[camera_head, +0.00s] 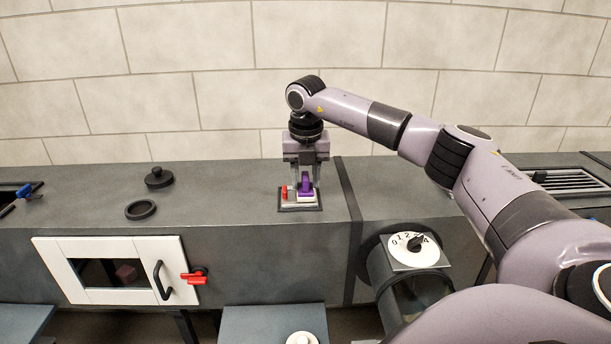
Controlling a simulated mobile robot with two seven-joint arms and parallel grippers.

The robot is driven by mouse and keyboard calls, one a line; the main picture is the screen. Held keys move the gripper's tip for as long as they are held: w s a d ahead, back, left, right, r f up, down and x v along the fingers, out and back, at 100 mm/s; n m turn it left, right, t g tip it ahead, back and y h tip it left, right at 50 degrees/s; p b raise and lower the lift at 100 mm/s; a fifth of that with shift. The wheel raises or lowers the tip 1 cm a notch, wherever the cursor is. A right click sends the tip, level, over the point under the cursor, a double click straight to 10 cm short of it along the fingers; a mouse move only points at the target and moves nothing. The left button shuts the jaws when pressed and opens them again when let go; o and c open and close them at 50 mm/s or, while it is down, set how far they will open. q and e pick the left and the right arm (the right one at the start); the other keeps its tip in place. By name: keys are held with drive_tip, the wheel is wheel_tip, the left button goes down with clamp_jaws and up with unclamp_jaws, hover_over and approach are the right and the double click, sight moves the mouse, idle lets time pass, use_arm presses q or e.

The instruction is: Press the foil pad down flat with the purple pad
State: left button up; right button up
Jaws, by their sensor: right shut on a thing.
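My right gripper (305,185) points straight down over the counter and is shut on the purple pad (306,187). The purple pad is upright between the fingers, low over a small dark-rimmed plate (287,209). A pale silvery patch on the plate, which looks like the foil pad (306,198), lies right under the purple pad. I cannot tell whether the two touch. A small red part (285,192) stands on the plate's left side. My left gripper is not in view.
A black lidded knob (158,178) and a black ring (140,210) lie left on the counter (225,190). A white-framed door (60,272) and a dial (414,249) are on the front. A vent grille (568,180) is at right.

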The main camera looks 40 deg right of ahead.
drive_tip(key=shift+f, duration=0.35)
idle(0.6)
drive_tip(key=shift+r, duration=0.1)
drive_tip(key=shift+r, duration=3.45)
drive_tip(key=shift+f, duration=0.15)
drive_tip(key=shift+w+d+f+b, duration=0.15)
drive_tip(key=shift+f+b, duration=0.1)
drive_tip(key=shift+f, duration=0.7)
drive_tip(key=shift+w+d+f+b, duration=0.1)
drive_tip(key=shift+w+f+b, duration=0.15)
drive_tip(key=shift+f, duration=0.65)
drive_tip(key=shift+w+d+f+b, duration=0.15)
drive_tip(key=shift+f+b, duration=0.15)
drive_tip(key=shift+f, duration=0.65)
drive_tip(key=shift+s+f, duration=0.1)
drive_tip(key=shift+f, duration=0.45)
